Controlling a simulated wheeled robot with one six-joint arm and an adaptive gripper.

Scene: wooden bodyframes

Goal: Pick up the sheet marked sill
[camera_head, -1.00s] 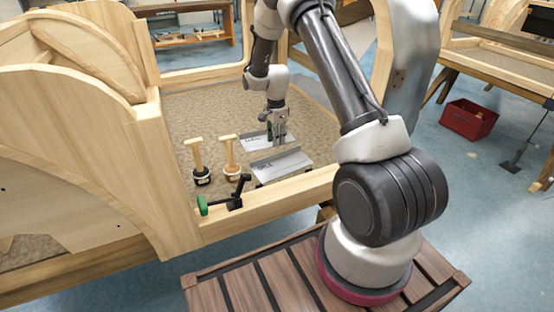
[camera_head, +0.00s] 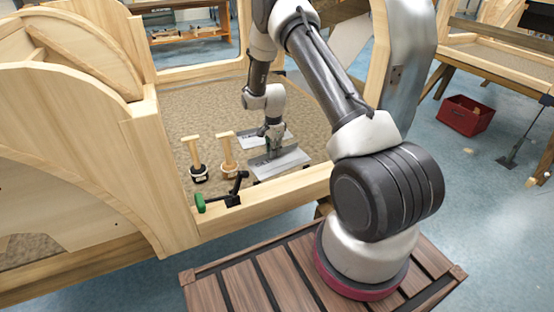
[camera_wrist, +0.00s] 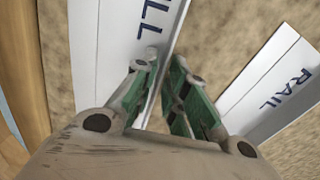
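Two pale metal sheets lie on the mottled floor inside the wooden frame. The nearer sheet (camera_head: 290,162) is under my gripper (camera_head: 272,153) in the head view. In the wrist view this sheet (camera_wrist: 105,50) shows dark letters reading "ILL", with the start of the word cut off, and a raised edge. My gripper (camera_wrist: 164,62) has its two green-padded fingers on either side of that raised edge, with a gap between them. The fingers look open; contact is not clear. The farther sheet (camera_head: 250,139) reads "RAIL" in the wrist view (camera_wrist: 280,85).
Two wooden-handled tools (camera_head: 196,160) (camera_head: 228,155) stand left of the sheets. A black clamp with a green handle (camera_head: 222,197) sits on the front wooden rail (camera_head: 280,198). A tall curved wooden panel (camera_head: 75,140) rises at the left.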

